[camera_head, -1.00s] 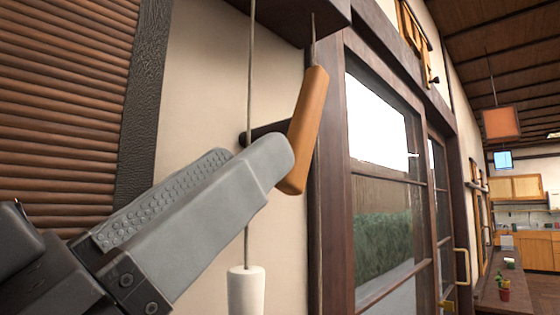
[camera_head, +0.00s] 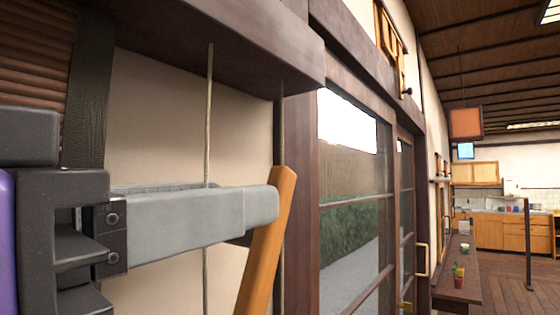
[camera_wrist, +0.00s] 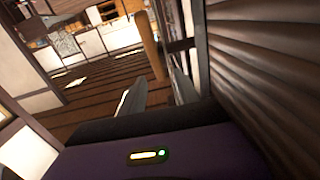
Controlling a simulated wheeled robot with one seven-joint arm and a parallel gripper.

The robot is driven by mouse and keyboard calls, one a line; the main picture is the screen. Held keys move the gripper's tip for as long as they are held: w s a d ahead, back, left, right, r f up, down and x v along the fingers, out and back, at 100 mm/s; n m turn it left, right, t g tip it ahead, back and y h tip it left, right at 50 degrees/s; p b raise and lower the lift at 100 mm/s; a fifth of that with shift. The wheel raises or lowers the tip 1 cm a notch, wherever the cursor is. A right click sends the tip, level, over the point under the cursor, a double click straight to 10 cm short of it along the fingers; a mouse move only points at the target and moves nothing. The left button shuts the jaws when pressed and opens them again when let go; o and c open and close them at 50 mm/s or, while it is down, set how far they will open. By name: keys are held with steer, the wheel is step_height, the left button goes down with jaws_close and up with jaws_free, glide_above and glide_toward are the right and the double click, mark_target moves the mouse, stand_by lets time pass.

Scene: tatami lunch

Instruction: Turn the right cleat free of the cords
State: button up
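The cleat (camera_head: 262,262) is a long orange-brown wooden piece, tilted with its upper end to the right, in front of the wall by the door frame. In the wrist view the cleat (camera_wrist: 148,45) stands by the tips of my gripper (camera_wrist: 157,72), whose fingers are apart; contact cannot be told. One cord (camera_head: 209,110) hangs from the beam and passes behind the finger. Another dark cord (camera_head: 278,130) runs down near the cleat's upper end.
A dark wooden beam (camera_head: 220,45) runs above my gripper. The glazed door (camera_head: 350,210) is to the right. A counter (camera_head: 458,265) with small plants and a kitchen (camera_head: 500,230) lie farther off. Slatted blinds (camera_head: 35,50) are at upper left.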

mark_target(288, 218)
steer(key=shift+g, duration=0.3)
steer(key=shift+f+p+x, duration=0.25)
steer(key=shift+f+x, duration=0.05)
steer(key=shift+x, duration=1.1)
steer(key=shift+f+p+x, duration=0.3)
steer(key=shift+x, duration=1.1)
steer(key=shift+f+p+x, duration=0.25)
steer(key=shift+f+x, duration=0.1)
steer(key=shift+x, duration=1.05)
jaws_close()
